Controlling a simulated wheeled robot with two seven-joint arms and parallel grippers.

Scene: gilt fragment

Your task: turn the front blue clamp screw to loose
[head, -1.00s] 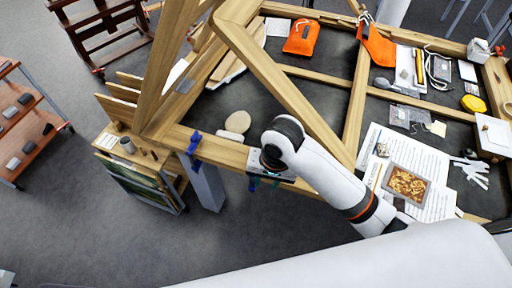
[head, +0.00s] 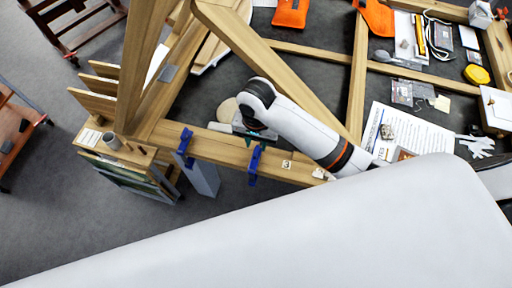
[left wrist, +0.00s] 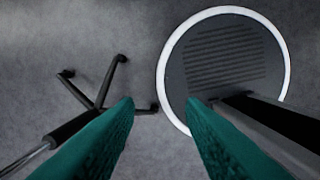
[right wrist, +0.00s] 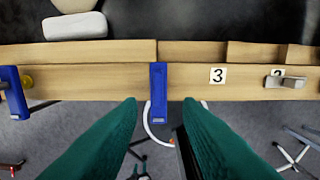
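A blue clamp (head: 254,163) grips the front wooden rail (head: 222,149), right of a second blue clamp (head: 184,141). I cannot tell which one is called front. The second clamp (right wrist: 14,92) shows at the left edge with a brass-coloured knob. My left gripper (left wrist: 160,105) is open and empty above the floor.
Number tags (right wrist: 217,75) and a small metal fitting (right wrist: 285,82) lie on the rail to the right. A pale rounded pad (right wrist: 75,26) is behind it. A slanting wooden beam (head: 270,60) crosses behind my right arm. Printed sheets (head: 410,133) lie to the right.

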